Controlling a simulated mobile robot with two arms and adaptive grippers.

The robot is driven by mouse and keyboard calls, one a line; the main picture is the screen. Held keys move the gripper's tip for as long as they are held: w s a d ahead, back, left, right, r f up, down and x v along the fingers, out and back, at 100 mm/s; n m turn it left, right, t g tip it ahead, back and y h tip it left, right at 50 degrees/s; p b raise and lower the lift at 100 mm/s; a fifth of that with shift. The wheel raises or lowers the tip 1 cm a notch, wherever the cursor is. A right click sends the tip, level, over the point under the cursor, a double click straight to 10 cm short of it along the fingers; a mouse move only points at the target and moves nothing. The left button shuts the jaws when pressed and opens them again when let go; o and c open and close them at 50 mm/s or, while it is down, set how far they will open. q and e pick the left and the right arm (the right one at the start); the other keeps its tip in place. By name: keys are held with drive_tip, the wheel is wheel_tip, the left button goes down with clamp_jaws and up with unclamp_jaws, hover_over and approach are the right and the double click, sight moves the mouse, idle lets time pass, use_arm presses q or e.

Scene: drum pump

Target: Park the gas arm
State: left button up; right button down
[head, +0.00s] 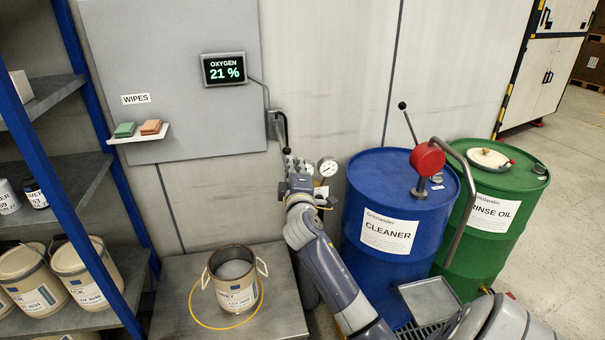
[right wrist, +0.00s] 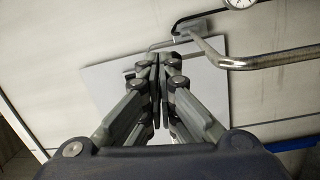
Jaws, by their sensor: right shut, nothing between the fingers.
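What looks like the gas arm (head: 281,128) is a dark tube hanging from a bracket on the wall, right of the grey panel. My right gripper (head: 294,168) is just below it, shut and empty. In the right wrist view the shut fingers (right wrist: 160,60) are pressed together. A bent silver pipe (right wrist: 245,62) and a thin bent rod lie beyond the fingertips; I cannot tell whether they touch. A pail (head: 233,277) stands inside a yellow ring on the metal table (head: 180,318). My left gripper is not in view.
A gauge (head: 328,167) is right of my gripper. A blue drum (head: 360,215) with a red pump (head: 428,159) and a green drum (head: 507,240) stand at right. The oxygen display (head: 223,69) reads 21 %. A shelf with cans (head: 30,285) is at left.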

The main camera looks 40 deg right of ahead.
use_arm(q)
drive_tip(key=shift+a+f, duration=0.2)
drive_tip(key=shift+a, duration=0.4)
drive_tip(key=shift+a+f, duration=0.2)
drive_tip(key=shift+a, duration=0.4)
use_arm(e)
drive_tip(key=s, duration=0.3)
drive_tip(key=shift+s+a, duration=0.1)
drive_tip(key=shift+a, duration=0.25)
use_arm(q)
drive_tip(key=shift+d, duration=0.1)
